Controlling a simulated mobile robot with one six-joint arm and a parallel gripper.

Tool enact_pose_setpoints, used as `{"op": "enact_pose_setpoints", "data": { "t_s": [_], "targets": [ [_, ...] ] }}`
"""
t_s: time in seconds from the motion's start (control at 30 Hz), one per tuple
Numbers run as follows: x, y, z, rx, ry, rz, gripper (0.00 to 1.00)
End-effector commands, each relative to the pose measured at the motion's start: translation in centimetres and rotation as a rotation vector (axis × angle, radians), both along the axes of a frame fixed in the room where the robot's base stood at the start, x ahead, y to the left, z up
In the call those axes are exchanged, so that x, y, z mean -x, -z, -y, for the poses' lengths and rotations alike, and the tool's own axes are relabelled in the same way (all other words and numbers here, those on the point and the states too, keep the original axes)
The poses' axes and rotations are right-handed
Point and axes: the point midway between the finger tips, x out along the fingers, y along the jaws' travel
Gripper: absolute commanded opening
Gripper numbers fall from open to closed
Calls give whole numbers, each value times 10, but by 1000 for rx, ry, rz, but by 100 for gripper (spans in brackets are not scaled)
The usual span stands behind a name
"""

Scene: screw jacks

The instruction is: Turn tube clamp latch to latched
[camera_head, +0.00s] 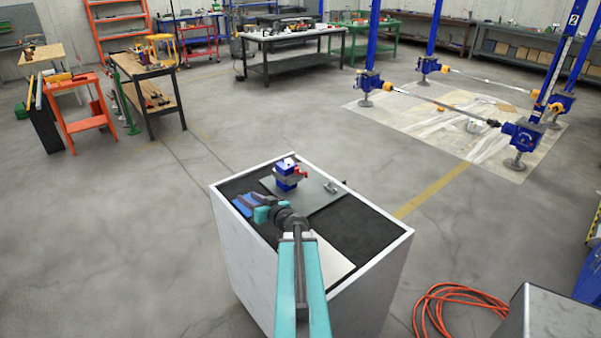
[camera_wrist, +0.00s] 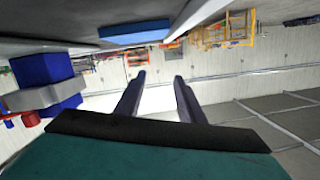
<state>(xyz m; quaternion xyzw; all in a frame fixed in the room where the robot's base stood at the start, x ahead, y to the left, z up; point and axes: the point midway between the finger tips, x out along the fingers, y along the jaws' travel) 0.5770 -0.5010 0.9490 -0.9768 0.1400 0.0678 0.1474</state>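The tube clamp (camera_head: 287,178) looks like a blue upright block with a light band around its middle and a red part, probably the latch (camera_head: 301,171), on its right side. It stands on a grey plate on the cabinet top. I cannot tell the latch's position. My gripper (camera_head: 246,205) is left of and nearer than the clamp, apart from it. In the wrist view its fingers (camera_wrist: 161,88) are apart with nothing between them.
The white cabinet (camera_head: 262,290) has a dark recessed top with a raised rim. The grey plate (camera_head: 318,205) carries a small metal piece (camera_head: 331,186) right of the clamp. A blue flat item (camera_wrist: 137,32) lies near my gripper. The cabinet's right side is bare.

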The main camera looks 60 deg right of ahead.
Motion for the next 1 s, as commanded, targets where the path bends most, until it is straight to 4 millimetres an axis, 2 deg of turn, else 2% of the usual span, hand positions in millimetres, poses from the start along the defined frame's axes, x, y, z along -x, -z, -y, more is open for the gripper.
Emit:
{"op": "enact_pose_setpoints", "data": {
  "t_s": [0.03, 0.3, 0.6, 0.8, 1.0],
  "targets": [
    [15, -2, 10, 16, 22, 6, 35],
    [89, -14, 59, 136, 126, 32, 35],
    [168, -27, 99, 266, 246, 46, 35],
    [195, -32, 109, 317, 287, 46, 35],
    [198, -33, 110, 325, 291, 47, 35]
  ]
}}
